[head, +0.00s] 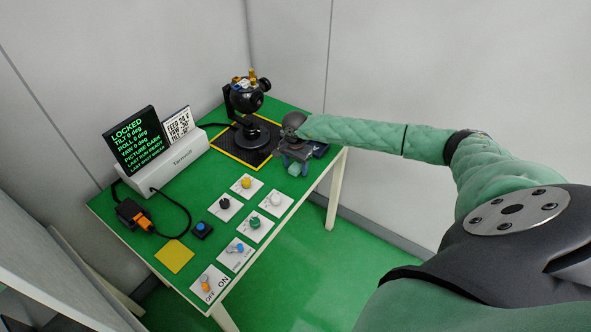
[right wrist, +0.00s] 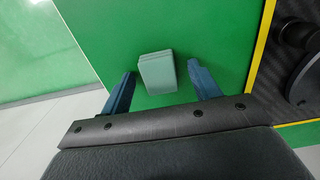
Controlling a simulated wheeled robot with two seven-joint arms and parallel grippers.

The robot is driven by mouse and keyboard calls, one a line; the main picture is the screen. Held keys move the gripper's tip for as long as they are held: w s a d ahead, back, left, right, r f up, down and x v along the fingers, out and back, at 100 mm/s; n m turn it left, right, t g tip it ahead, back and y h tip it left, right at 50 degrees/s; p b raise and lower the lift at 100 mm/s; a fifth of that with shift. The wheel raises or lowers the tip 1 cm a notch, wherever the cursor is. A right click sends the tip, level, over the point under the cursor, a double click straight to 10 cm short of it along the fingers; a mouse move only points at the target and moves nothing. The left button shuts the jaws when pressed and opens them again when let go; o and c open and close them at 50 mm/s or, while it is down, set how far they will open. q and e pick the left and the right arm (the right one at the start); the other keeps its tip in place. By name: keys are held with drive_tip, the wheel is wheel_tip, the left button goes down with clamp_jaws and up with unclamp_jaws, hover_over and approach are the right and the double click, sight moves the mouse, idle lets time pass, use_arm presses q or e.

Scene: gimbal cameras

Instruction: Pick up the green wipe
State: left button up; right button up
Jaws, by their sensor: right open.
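The green wipe (right wrist: 157,73) is a small, pale green folded block lying on the green table top in the right wrist view. In the head view the wipe (head: 295,169) shows near the table's right edge, just below my right gripper (head: 290,160). In the right wrist view my right gripper (right wrist: 160,92) is open, with one blue finger on each side of the wipe. I see a gap between each finger and the wipe, and cannot tell how high the fingers are above the table. My left gripper is not in view.
The black gimbal camera (head: 246,101) stands on a yellow-edged black mat (head: 228,152) beside the wipe. Control cards with several knobs, such as the yellow knob (head: 246,183), lie in front. A display screen (head: 137,143) stands at the left. The table's right edge is close to the wipe.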

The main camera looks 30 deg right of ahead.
sight(296, 167)
drive_tip(key=c, duration=1.1)
drive_tip(key=shift+o, duration=0.2)
drive_tip(key=shift+r, duration=0.1)
